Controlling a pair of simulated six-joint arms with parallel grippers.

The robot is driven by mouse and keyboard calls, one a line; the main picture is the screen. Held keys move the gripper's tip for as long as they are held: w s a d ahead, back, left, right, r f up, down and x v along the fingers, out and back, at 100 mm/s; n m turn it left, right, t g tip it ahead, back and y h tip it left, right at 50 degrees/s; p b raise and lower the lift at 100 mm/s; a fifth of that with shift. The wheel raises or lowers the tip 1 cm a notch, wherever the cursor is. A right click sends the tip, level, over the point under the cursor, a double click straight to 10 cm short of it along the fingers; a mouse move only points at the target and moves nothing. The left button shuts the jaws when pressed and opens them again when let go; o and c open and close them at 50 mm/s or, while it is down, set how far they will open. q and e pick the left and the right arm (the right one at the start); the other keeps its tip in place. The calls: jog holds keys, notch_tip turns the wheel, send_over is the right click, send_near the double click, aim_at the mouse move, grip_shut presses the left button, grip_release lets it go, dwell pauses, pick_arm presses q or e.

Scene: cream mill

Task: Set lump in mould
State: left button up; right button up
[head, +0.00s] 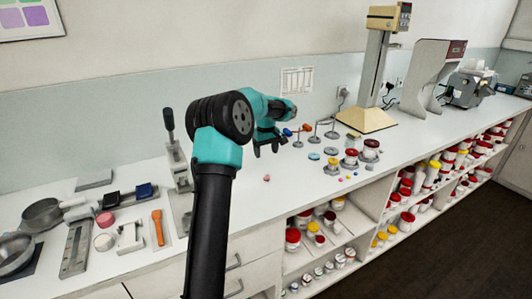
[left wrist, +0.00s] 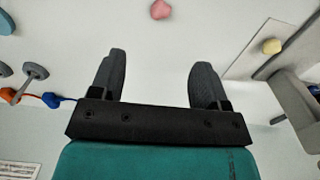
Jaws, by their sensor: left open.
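A small pink lump (head: 266,178) lies on the white bench, below my left gripper (head: 267,150) in the head view. The pink lump also shows at the top edge of the left wrist view (left wrist: 160,9), beyond the fingertips and between their lines. My left gripper (left wrist: 160,62) is open and empty, apart from the lump. A yellow lump (left wrist: 271,46) lies on a pale plate at the right of the left wrist view; my arm seems to hide it in the head view. I cannot tell which thing is the mould. My right gripper is not in view.
A hand press with a black lever (head: 172,135) stands left of my arm. Jars (head: 351,157) and small stands (head: 330,132) are to the right. Bench around the pink lump is clear.

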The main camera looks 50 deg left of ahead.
pick_arm(q)
jog(key=shift+o, duration=0.5)
notch_tip(320, 180, up, 5)
send_over(267, 177)
jog(key=shift+w+f, duration=0.15)
jog(key=shift+w, duration=0.05)
jog(key=shift+d, duration=0.1)
notch_tip(267, 177, down, 12)
jog(key=shift+f, duration=0.1)
dwell(0.4)
jog(key=shift+f, duration=0.1)
